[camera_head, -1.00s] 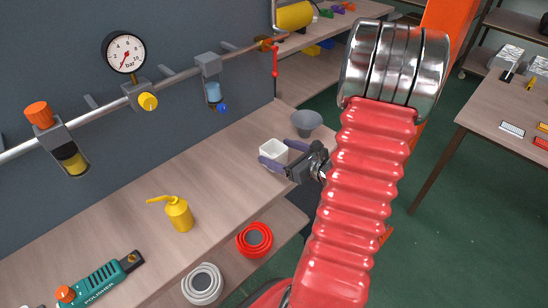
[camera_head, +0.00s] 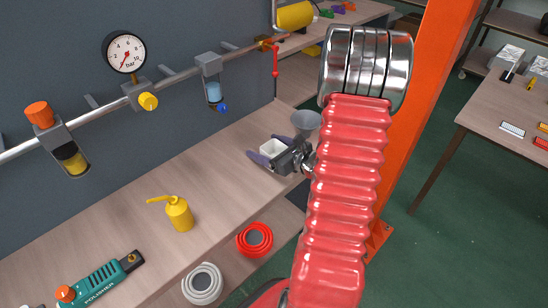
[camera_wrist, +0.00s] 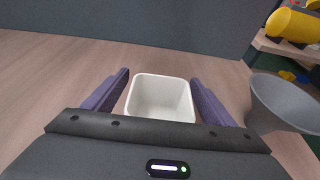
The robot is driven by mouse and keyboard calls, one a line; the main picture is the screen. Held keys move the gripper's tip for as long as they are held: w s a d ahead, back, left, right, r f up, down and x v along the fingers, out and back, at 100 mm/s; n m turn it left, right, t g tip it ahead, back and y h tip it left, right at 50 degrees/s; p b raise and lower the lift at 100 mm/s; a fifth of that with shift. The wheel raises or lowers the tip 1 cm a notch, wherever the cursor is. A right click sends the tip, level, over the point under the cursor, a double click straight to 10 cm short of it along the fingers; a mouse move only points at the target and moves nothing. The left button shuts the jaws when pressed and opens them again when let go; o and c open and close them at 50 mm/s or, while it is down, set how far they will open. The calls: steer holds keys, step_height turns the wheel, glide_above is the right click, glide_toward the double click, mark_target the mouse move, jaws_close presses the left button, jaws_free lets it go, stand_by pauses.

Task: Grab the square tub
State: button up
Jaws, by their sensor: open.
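The square tub (camera_head: 271,147) is white, open-topped and upright on the wooden bench, close to the grey funnel. In the wrist view the tub (camera_wrist: 160,97) sits between the two purple fingers of my gripper (camera_wrist: 160,92), with a finger on each side. My gripper (camera_head: 262,149) is open, and gaps show between the fingers and the tub walls. The lower part of the tub is hidden behind the gripper body in the wrist view.
A grey funnel (camera_wrist: 285,103) stands just right of my right finger; it also shows in the head view (camera_head: 307,121). A yellow oil can (camera_head: 179,214) and a green polisher (camera_head: 97,281) are on the bench. The blue-grey wall panel (camera_head: 170,115) rises behind.

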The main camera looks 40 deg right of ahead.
steer(key=shift+w, duration=0.15)
stand_by(0.4)
steer(key=c, duration=1.1)
steer(key=shift+r, duration=5)
